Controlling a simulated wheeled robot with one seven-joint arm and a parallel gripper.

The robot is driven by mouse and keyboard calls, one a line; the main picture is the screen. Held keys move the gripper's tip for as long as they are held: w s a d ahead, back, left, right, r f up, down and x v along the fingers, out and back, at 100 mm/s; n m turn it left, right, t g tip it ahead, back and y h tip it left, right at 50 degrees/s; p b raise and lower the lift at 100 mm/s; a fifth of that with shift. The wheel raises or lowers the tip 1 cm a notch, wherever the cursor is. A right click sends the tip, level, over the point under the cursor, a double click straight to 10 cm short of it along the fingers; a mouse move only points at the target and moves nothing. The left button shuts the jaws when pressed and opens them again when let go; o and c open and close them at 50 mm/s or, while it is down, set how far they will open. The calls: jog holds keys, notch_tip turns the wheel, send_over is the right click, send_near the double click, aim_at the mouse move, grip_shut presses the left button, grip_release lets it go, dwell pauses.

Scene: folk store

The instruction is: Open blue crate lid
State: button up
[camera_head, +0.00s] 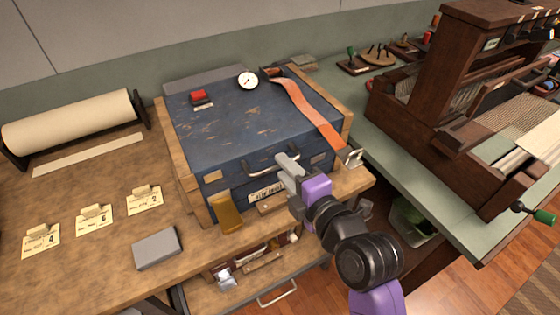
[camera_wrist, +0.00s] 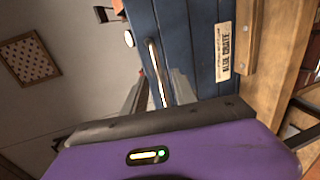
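The blue crate (camera_head: 250,120) stands on the wooden bench with its scuffed lid down. A metal bar handle (camera_head: 262,166) is on its front; it also shows in the wrist view (camera_wrist: 154,68). My gripper (camera_head: 288,163) is at the right part of this handle. In the wrist view, my gripper's (camera_wrist: 157,90) grey fingers stand apart, one on each side of the bar. Contact with the bar cannot be told. A label (camera_wrist: 223,52) is on the crate front. An orange strap (camera_head: 308,112) runs over the lid's right side to a metal buckle (camera_head: 352,157).
A red-topped item (camera_head: 200,97) and a round dial (camera_head: 247,81) are on the lid. Wooden rails flank the crate. A yellow tab (camera_head: 227,212) hangs at its front left. An open drawer (camera_head: 262,270) juts out below. A loom (camera_head: 440,90) stands right.

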jog(key=shift+x, duration=1.45)
jog(key=shift+c, duration=0.4)
grip_shut()
